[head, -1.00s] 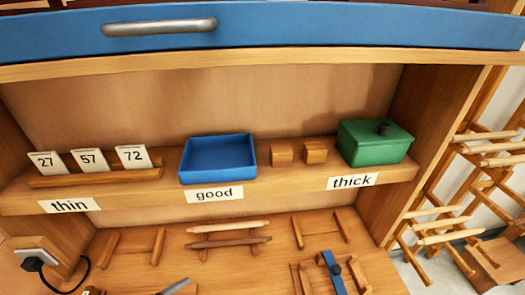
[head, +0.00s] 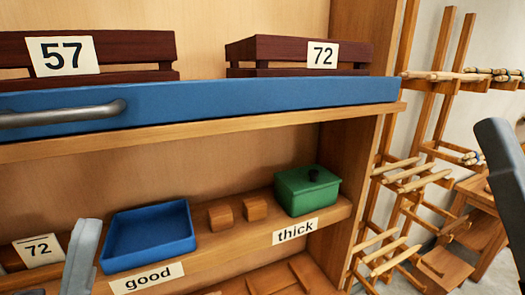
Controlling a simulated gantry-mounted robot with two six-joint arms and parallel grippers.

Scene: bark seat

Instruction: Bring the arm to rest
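A light grey part of my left arm (head: 82,258) rises from the bottom edge at the lower left, in front of the lower shelf. A dark grey part of my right arm (head: 505,170) stands at the right edge, in front of the wooden racks. Neither part shows a pair of fingertips, so I see no gripper opening and nothing held. The rest of both arms is out of the picture.
The lower shelf bears an open blue tray (head: 150,234), two small wooden blocks (head: 220,217) and a lidded green box (head: 307,189). A blue drawer front (head: 240,105) juts out above, below dark crates. Wooden racks (head: 405,180) stand at the right.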

